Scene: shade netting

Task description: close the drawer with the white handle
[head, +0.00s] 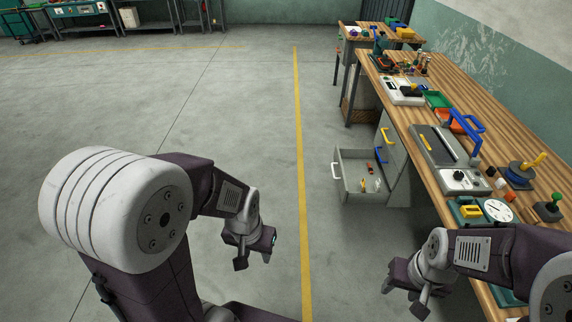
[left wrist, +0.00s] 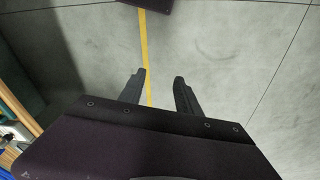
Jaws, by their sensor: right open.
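The drawer (head: 350,197) with the white handle (head: 335,171) is pulled out of the grey cabinet (head: 397,180) under the workbench. A few small items, one of them yellow, lie inside it. My left gripper (head: 257,254) is open and empty above the floor, to the left of the drawer and nearer to me. Its parted fingers also show in the left wrist view (left wrist: 160,78), with floor beyond them. My right gripper (head: 403,298) is open and empty, nearer to me than the drawer and beside the bench edge. Neither gripper touches the drawer.
The cabinet also has a yellow handle (head: 385,135) and a blue handle (head: 381,155). The wooden workbench (head: 467,83) along the right carries a grey device (head: 447,160), a dial (head: 497,211) and trays. The floor left of the drawer, with a yellow line (head: 301,190), is clear.

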